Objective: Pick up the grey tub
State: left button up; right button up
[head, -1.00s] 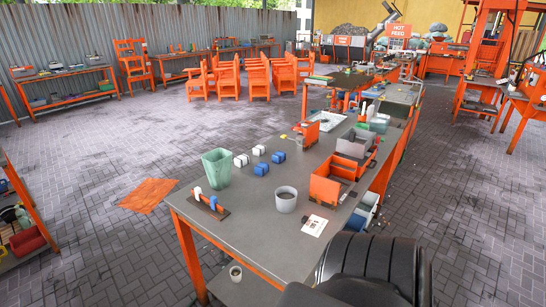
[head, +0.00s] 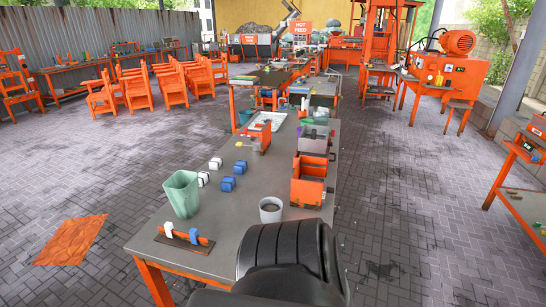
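A grey tub (head: 271,210), round with dark contents, stands upright near the front of the long table. The black rounded part of my own body covers the table just in front of it and hides some of the near edge. A second grey box-shaped container (head: 313,139) stands farther back on the table. Neither of my grippers shows in the head view.
The grey-topped table (head: 226,227) also bears a green bin (head: 182,194), an orange box (head: 309,181), several white and blue blocks (head: 227,184) and an orange-and-black rack (head: 184,239). An orange mat (head: 70,241) lies on the floor at left. Paved floor at right is mostly clear.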

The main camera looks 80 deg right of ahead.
aim_at(271, 208)
jog(key=z, duration=1.55)
